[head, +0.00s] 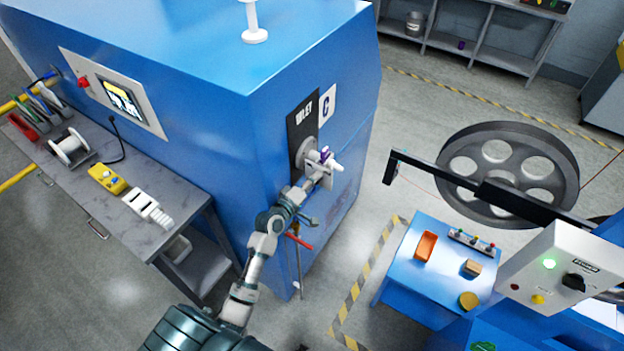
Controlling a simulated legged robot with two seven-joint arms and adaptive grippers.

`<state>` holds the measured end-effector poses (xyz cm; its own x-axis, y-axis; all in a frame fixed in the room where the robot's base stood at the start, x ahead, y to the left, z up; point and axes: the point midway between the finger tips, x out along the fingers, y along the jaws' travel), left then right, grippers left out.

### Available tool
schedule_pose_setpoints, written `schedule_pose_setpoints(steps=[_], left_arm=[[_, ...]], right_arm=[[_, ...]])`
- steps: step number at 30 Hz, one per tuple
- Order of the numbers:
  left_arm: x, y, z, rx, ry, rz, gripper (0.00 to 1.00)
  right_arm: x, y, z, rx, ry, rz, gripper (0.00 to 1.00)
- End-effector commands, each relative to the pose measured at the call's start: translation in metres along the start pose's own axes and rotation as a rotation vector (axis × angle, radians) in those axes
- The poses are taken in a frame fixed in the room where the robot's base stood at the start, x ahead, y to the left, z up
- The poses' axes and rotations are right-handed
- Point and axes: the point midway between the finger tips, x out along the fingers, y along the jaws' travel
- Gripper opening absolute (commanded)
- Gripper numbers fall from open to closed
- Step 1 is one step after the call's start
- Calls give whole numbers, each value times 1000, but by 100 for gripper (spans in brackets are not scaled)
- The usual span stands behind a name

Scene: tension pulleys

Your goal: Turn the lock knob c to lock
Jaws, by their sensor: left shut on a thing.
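A small purple part shows by the fingers. The knob's exact angle is hard to tell. My right gripper is not in view.
A grey workbench (150,235) with a spool and tools stands left of the machine. A blue table (400,277) with small items and a control box (560,270) stand at right, near a large grey pulley wheel (462,190). Open floor lies between.

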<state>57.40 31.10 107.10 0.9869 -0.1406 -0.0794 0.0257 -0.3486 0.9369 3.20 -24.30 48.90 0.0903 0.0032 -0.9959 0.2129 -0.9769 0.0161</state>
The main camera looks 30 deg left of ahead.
Motion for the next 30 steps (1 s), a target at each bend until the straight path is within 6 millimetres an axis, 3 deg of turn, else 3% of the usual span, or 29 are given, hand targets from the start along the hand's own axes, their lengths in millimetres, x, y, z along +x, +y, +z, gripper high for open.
schedule_pose_setpoints(steps=[1,15,30], left_arm=[[-1,-9,6,40,-15,-27,10],[-1,-9,7,440,6,-61,10],[-1,-10,6,630,20,-76,11]], right_arm=[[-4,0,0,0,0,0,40],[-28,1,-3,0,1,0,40],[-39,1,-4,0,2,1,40]])
